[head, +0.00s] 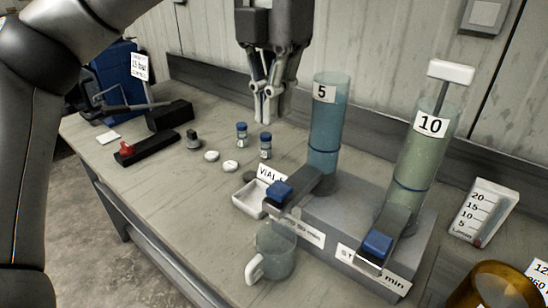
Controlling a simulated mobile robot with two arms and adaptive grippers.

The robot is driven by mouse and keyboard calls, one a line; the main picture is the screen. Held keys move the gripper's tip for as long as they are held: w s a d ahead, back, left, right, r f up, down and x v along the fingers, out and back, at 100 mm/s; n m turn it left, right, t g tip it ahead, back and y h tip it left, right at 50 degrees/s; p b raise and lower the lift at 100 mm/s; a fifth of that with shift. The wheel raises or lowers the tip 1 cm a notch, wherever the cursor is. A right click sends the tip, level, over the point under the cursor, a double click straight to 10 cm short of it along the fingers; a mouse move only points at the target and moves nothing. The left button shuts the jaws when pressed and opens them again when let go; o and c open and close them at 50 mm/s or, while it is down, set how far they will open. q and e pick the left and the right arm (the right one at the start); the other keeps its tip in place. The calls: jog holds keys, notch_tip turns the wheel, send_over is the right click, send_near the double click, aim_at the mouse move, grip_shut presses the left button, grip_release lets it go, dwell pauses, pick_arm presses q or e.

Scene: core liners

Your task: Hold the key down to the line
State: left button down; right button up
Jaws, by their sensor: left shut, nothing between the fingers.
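Two clear cylinders stand on a grey block (335,212). The cylinder marked 5 (328,120) holds bluish liquid and the one marked 10 (418,160) holds greenish liquid. Each has a dark ring low on its wall. A blue key (279,192) is at the front of cylinder 5, and another blue key (377,243) is in front of cylinder 10. A clear cup with a white handle (275,252) stands beneath the first key. My left gripper (267,118) is shut and empty, pointing down left of cylinder 5, apart from both keys. My right gripper is out of view.
Two small vials (265,146) and white caps (212,156) stand on the bench (170,200) beside a white tray (249,198). A red-tipped black device (143,150) is at left. A scale card (484,212) and an amber vessel (492,290) are at right.

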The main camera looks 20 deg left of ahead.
aim_at(274, 191)
pick_arm(q)
notch_tip(274, 191, down, 14)
jog(key=shift+r+p, duration=0.15)
jog(key=shift+p, duration=0.65)
